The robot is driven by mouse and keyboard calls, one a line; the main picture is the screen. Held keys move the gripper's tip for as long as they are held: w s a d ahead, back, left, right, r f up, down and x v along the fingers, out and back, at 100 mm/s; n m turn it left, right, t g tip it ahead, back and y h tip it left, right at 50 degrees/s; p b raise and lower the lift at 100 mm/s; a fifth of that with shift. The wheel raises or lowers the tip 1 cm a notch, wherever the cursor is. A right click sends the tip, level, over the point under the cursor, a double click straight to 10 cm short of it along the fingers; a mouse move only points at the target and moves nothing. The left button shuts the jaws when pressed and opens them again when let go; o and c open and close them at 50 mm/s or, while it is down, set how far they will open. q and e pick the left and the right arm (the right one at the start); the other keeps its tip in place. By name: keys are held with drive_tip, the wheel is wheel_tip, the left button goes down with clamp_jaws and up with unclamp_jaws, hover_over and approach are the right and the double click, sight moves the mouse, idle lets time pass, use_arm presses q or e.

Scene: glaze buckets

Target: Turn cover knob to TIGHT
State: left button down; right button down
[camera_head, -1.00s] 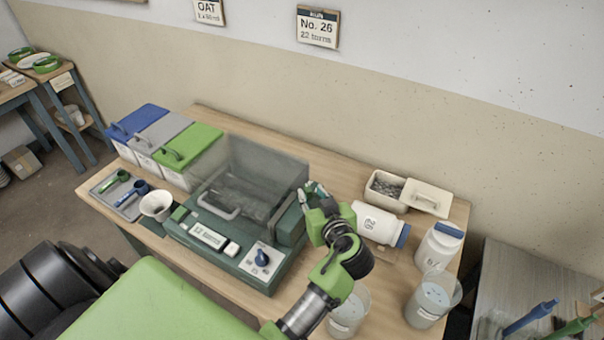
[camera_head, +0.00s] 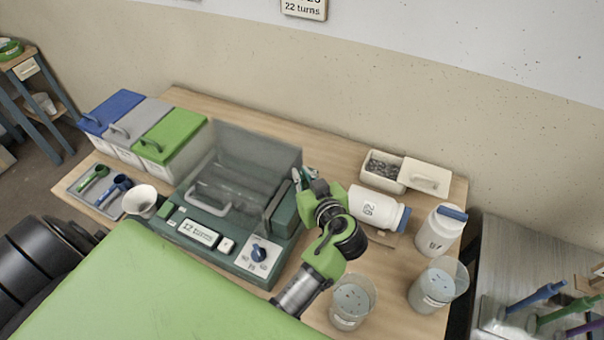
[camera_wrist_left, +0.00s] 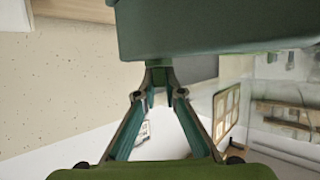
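The dark green machine (camera_head: 228,251) stands on the table with a clear, smoky cover (camera_head: 250,165) over its top. A blue pointer knob (camera_head: 259,254) sits on a white dial plate at its front right corner; its lettering is too small to read. My left gripper (camera_head: 304,177) is at the machine's right side, away from the blue knob. In the left wrist view its fingers (camera_wrist_left: 160,96) converge to a narrow gap beneath a dark green block (camera_wrist_left: 215,28). A small grey-green piece lies at the fingertips; whether they grip it is unclear. My right gripper is out of view.
White jar (camera_head: 375,207) lies right of my left gripper, near an open box (camera_head: 384,170). Another jar (camera_head: 438,232) and clear buckets (camera_head: 352,302) stand at right. Lidded bins (camera_head: 168,139), a white cup (camera_head: 140,200) and a scoop tray (camera_head: 90,198) are left.

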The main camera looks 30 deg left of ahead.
use_arm(q)
drive_tip(key=shift+a, duration=0.1)
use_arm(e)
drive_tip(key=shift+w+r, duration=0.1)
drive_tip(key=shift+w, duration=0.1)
use_arm(q)
drive_tip(key=shift+m+t+h, duration=0.3)
drive_tip(key=shift+m+t, duration=0.1)
drive_tip(key=shift+r+m+t+h+p, duration=0.15)
drive_tip(key=shift+m+t+h+p, duration=0.3)
drive_tip(key=shift+m+t+h, duration=0.4)
drive_tip(key=shift+m+t+h+p, duration=0.25)
drive_tip(key=shift+m+h+p, duration=0.15)
drive_tip(key=shift+m+h, duration=0.3)
drive_tip(key=shift+m+t+h+p, duration=0.4)
drive_tip(key=shift+m+h+p, duration=0.2)
drive_tip(key=shift+m+h, duration=0.3)
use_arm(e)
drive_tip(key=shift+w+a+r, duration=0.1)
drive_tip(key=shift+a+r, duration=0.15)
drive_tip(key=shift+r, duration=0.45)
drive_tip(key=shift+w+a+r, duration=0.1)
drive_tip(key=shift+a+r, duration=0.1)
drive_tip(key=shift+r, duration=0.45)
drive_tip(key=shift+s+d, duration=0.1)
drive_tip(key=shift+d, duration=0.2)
